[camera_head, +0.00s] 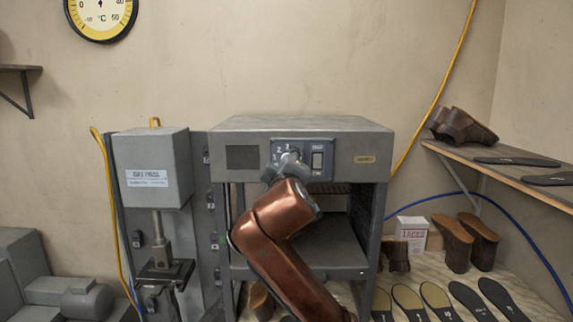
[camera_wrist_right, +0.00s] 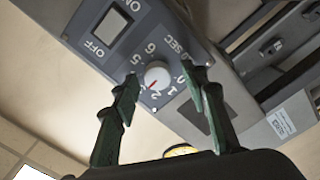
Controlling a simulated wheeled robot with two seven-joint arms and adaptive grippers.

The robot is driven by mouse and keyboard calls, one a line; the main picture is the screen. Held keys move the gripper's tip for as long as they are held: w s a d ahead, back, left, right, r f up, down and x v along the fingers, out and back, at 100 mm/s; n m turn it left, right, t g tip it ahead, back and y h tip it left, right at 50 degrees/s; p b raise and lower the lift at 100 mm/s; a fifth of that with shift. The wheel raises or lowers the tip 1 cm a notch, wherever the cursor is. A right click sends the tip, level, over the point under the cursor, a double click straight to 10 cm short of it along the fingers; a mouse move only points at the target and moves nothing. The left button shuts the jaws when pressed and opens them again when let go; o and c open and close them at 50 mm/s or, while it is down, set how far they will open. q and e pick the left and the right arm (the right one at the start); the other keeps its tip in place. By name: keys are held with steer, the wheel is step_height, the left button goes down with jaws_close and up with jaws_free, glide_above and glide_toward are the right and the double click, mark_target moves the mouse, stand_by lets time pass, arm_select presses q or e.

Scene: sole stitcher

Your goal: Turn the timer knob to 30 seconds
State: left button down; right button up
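The timer knob (camera_wrist_right: 157,75) is a small round white knob with a red pointer line. It sits on a blue-grey panel (camera_wrist_right: 177,45) with a ring of digits. The red line points down and left in the right wrist view, near the 2; the finger partly covers the digits beyond, so I cannot tell its exact setting. My right gripper (camera_wrist_right: 160,73) is open, with one dark green finger on each side of the knob and visible gaps. In the head view my right gripper (camera_head: 289,162) is in front of the panel (camera_head: 325,147) and hides the knob. My left gripper is not in view.
An ON/OFF rocker switch (camera_wrist_right: 110,27) is beside the knob, also visible in the head view (camera_head: 317,160). The panel is on a grey machine (camera_head: 362,143). A grey press (camera_head: 150,180) stands left. Shoe soles (camera_head: 437,297) and a box (camera_head: 411,229) lie right.

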steer(key=shift+r, duration=0.1)
steer(key=s, duration=1.2)
